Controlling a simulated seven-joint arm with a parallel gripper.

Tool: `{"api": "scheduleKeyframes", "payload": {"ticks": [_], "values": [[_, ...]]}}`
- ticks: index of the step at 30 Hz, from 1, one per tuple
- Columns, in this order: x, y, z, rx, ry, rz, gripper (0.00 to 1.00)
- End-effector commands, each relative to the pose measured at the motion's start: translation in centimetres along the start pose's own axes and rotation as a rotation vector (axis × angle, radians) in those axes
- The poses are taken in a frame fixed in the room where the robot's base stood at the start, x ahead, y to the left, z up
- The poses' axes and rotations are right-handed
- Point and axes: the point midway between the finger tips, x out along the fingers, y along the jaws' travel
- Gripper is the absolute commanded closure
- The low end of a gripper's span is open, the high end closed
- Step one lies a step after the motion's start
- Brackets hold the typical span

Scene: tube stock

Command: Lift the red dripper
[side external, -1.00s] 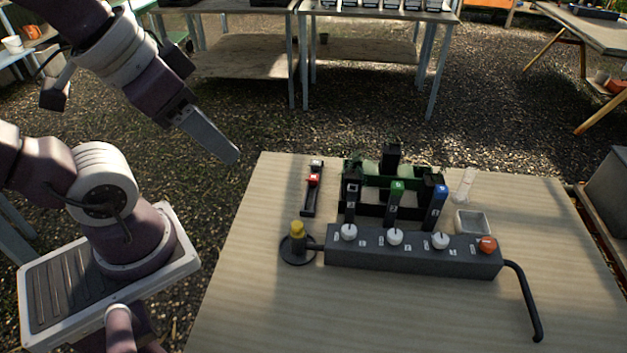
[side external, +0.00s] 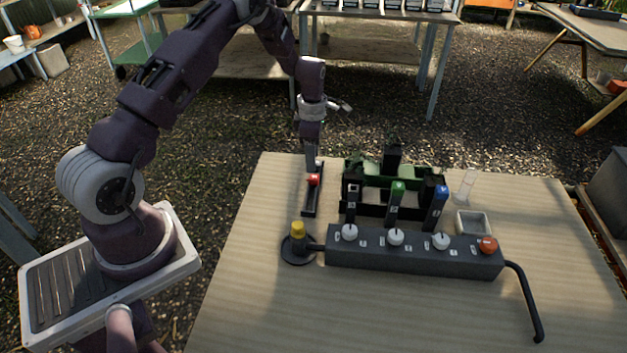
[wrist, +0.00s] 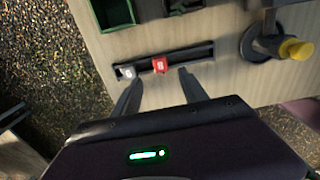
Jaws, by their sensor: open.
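The red dripper (side external: 314,180) sits in a narrow black holder (side external: 308,208) at the table's left side. In the wrist view the red dripper (wrist: 160,65) is a small red block with a white mark, beside a white piece (wrist: 127,72) in the same holder. My gripper (side external: 312,168) is over the far end of the holder, close to the red dripper. In the wrist view my gripper (wrist: 160,80) is open, its fingers on either side of the red dripper with nothing clearly held. The dripper's lower part is hidden.
In front is a grey manifold (side external: 410,258) with several knobs and a yellow-capped post (side external: 298,229). The table's front left is clear.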

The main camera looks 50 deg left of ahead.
Motion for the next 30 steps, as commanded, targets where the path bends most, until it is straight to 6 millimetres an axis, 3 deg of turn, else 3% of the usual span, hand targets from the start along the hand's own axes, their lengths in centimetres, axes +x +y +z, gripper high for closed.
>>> {"api": "scheduleKeyframes", "payload": {"ticks": [9,18,26,30], "values": [[5.4,-0.2,0.0,0.003,0.000,-0.003,0.49],[6.4,-0.2,0.0,0.005,-0.001,-0.002,0.49],[6.3,-0.2,0.0,0.005,0.000,-0.002,1.00],[6.3,-0.2,0.0,0.005,-0.001,-0.002,1.00]]}}
